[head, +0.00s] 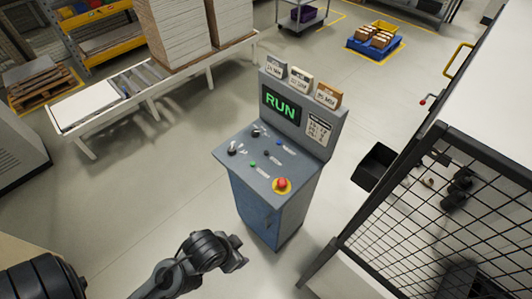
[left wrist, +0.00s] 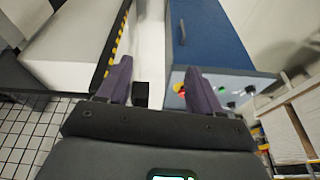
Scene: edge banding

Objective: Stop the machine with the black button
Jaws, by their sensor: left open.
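The control console (head: 262,205) stands in the middle of the head view, with a grey sloped panel and a screen (head: 281,105) reading RUN in green. A small black button (head: 266,153) sits mid-panel, between a blue button (head: 278,142) and a green button (head: 252,163). A red mushroom button (head: 282,184) on yellow is at the near right corner. Two black knobs are at the panel's left. My left gripper (head: 238,254) is low in front of the console, apart from it. In the left wrist view its fingers (left wrist: 160,88) are spread and empty. My right gripper is not seen.
A black mesh guard (head: 430,220) stands right of the console, with a black bin (head: 375,166) at its side. A white-framed roller table (head: 125,95) with stacked boards is behind left. Open floor (head: 150,185) lies left of the console.

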